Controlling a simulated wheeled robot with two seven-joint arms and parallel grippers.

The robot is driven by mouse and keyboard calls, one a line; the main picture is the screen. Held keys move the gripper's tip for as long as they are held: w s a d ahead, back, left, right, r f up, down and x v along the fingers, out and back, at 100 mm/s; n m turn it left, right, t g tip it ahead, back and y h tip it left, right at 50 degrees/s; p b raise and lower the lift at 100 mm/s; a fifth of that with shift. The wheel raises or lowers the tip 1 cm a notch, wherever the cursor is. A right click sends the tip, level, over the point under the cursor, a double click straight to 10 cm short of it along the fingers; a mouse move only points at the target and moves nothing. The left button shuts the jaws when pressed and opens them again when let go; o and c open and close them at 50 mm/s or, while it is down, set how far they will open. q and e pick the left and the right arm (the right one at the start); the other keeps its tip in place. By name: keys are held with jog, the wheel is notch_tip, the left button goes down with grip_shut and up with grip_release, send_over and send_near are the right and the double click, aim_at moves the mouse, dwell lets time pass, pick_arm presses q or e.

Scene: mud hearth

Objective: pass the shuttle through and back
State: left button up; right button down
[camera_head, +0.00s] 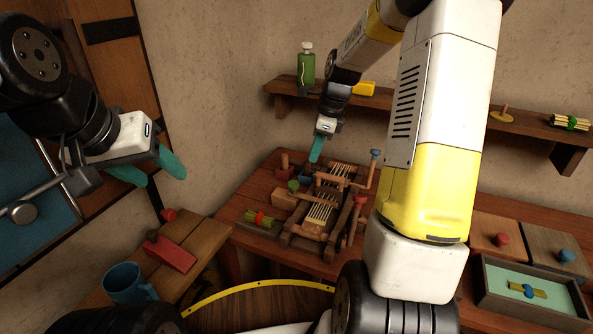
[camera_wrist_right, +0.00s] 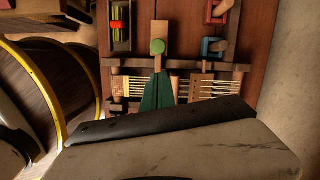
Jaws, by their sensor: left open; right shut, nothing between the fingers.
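The small wooden loom (camera_head: 289,238) stands on the table with pale warp threads (camera_head: 318,213) across it; the threads also show in the right wrist view (camera_wrist_right: 208,88). A wooden piece with a green knob (camera_head: 293,186), possibly the shuttle, is at the loom's left side. In the right wrist view its green knob (camera_wrist_right: 158,47) sits just beyond my fingertips. My right gripper (camera_head: 315,158) is shut and empty, over the loom; its teal fingers show in the wrist view (camera_wrist_right: 158,92). Whether they touch the wooden piece is unclear. My left gripper (camera_head: 162,178) is open and empty at the left, away from the loom.
A red-tied bundle (camera_head: 261,218) lies beside the loom. Red (camera_head: 284,163) and blue (camera_head: 375,153) knobbed pieces stand around it. A blue mug (camera_head: 127,284) and red block (camera_head: 169,253) are at lower left. A tray (camera_head: 510,302) is at right. A shelf (camera_head: 400,104) runs behind.

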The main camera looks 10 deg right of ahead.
jog(key=x, duration=1)
jog(key=shift+w+f, duration=0.1)
jog(key=shift+f, duration=0.2)
jog(key=w+a, duration=0.3)
jog(key=a, duration=0.2)
jog(key=w+a, duration=0.2)
jog(key=a, duration=0.1)
jog(key=shift+w+a+r, duration=0.1)
jog(key=shift+w+a, duration=0.1)
jog(key=shift+w, duration=0.15)
jog(key=shift+a+r, duration=0.1)
